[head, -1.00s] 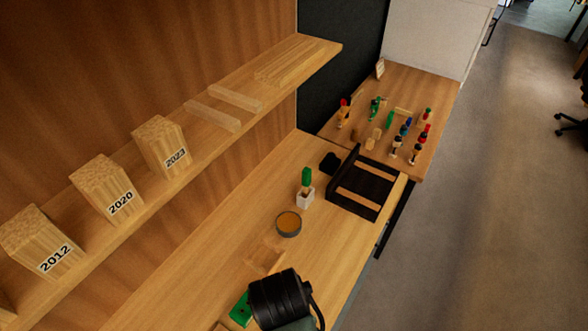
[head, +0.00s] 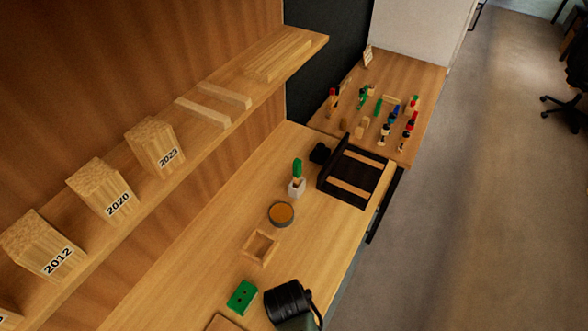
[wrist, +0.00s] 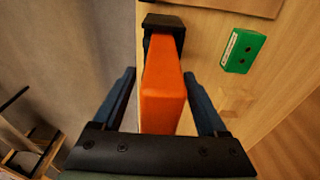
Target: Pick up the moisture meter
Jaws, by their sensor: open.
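An orange block-shaped body with a black end, which looks like the moisture meter (wrist: 163,85), is in the middle of the wrist view. My gripper (wrist: 159,78) is open, with one dark blue finger on each side of the orange body. A gap shows on the left; the right finger is close to it, and I cannot tell if it touches. The near end of the body is hidden behind the gripper's palm. In the head view my black arm hides both the meter and the fingers.
A green box (head: 242,296) with two dark holes lies on the bench beside my arm, and to the right in the wrist view (wrist: 243,50). A square wooden frame (head: 274,248), a round tin (head: 281,214) and a black rack (head: 373,190) stand farther back. A shelf (head: 205,109) overhangs the left.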

